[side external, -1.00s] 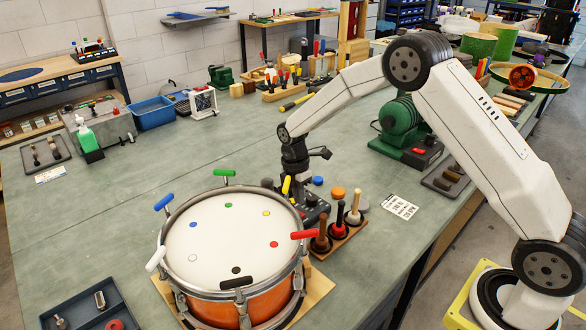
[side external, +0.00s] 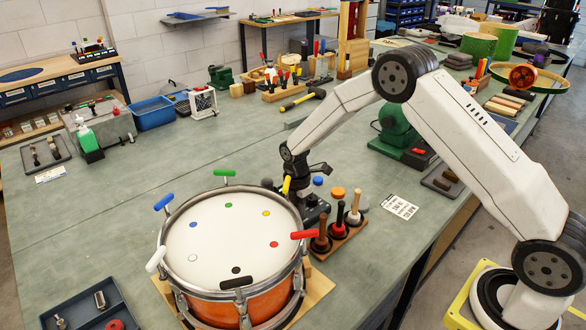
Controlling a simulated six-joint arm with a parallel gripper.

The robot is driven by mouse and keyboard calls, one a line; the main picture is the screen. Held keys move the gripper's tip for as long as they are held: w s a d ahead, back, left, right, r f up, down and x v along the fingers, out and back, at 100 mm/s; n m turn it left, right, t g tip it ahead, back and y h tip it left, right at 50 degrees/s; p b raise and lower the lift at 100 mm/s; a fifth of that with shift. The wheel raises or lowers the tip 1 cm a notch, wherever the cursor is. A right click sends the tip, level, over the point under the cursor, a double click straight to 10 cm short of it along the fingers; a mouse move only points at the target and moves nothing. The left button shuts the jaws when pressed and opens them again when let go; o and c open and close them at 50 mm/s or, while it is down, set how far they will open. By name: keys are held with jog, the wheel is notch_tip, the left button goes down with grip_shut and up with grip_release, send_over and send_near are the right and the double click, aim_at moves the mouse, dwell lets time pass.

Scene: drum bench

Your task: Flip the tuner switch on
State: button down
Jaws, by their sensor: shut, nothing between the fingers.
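Coloured drum keys, including a red one (side external: 304,235) and a yellow one (side external: 286,185), stick up around the rim. A wooden rack (side external: 340,241) of upright handled tools stands right of the box. A green machine (side external: 400,130) stands behind. The bench's left middle is clear.

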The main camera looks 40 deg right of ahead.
jog(key=shift+f, duration=0.1)
jog(key=shift+w+r, duration=0.25)
jog(key=shift+w, duration=0.35)
jog(key=shift+w+r, duration=0.15)
jog(key=shift+r, duration=0.05)
jog(key=shift+r, duration=0.1)
notch_tip(320, 180, up, 13)
jog(key=s, duration=0.2)
jog(key=shift+r, duration=0.2)
dwell(0.6)
jog(key=shift+s, duration=0.1)
